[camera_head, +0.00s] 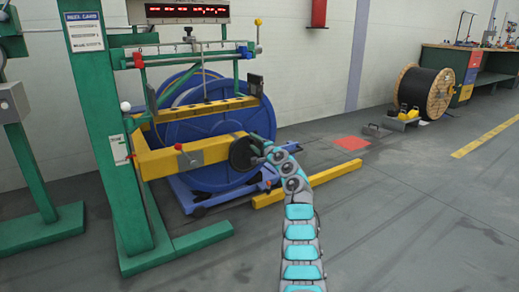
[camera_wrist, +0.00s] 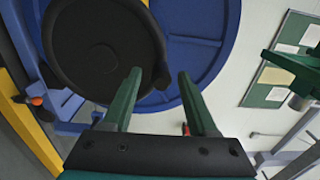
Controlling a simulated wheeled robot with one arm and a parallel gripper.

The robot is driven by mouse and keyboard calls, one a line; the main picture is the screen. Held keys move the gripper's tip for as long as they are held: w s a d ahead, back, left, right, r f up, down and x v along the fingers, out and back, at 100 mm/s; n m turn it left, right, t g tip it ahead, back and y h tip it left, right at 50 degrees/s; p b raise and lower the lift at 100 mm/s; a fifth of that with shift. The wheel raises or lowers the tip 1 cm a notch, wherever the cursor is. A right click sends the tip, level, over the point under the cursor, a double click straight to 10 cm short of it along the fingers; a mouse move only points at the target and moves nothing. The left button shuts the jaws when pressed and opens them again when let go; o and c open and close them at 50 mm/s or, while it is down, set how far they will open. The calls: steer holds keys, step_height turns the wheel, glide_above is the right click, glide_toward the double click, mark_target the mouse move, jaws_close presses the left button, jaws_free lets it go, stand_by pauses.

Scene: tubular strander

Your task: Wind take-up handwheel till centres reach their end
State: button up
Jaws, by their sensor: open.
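The take-up handwheel (camera_head: 241,155) is a dark disc at the right end of a yellow beam (camera_head: 165,162), in front of a big blue reel (camera_head: 215,128). In the wrist view the handwheel (camera_wrist: 95,45) is large and black at upper left. My gripper (camera_head: 262,147) is at the handwheel's right side. In the wrist view its two green fingers (camera_wrist: 158,75) are apart, with nothing clearly held between them. The left finger overlaps the wheel's lower right rim; I cannot tell whether it touches. The right finger stands clear of the wheel, over the blue reel. The centres cannot be made out.
A green column (camera_head: 105,130) stands left of the beam. A yellow floor rail (camera_head: 308,184) lies right of the reel. A cable drum (camera_head: 427,91) and a workbench (camera_head: 485,62) stand at back right. The floor at right front is clear.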

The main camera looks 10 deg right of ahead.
steer(key=shift+s+a+f, duration=0.1)
steer(key=shift+s+a, duration=0.05)
steer(key=shift+s, duration=0.55)
steer(key=shift+b+v, duration=0.9)
steer(key=shift+b, duration=0.1)
steer(key=shift+s, duration=0.45)
steer(key=shift+d+v, duration=0.25)
steer(key=shift+v, duration=1.05)
steer(key=shift+w, duration=0.1)
